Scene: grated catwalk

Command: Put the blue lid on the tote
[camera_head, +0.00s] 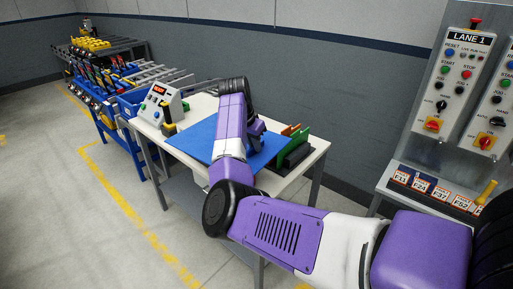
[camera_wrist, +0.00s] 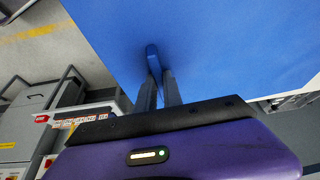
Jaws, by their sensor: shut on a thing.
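The blue lid (camera_head: 195,140) shows as a flat blue sheet over the white table, partly covered by my arm. In the wrist view the lid (camera_wrist: 225,45) fills the upper part, with a small blue grip (camera_wrist: 152,50) standing out from it. My gripper (camera_wrist: 158,78) is shut on that grip. In the head view my arm hides the fingers. I cannot make out the tote for sure; the lid and my arm cover the middle of the table. I cannot tell whether the lid rests on anything.
The white table (camera_head: 310,150) carries a control box (camera_head: 160,103) at left and upright green panels (camera_head: 298,143) at right. A blue rack (camera_head: 103,125) with several parts stands left. A lane control console (camera_head: 455,95) stands right. The floor at left is clear.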

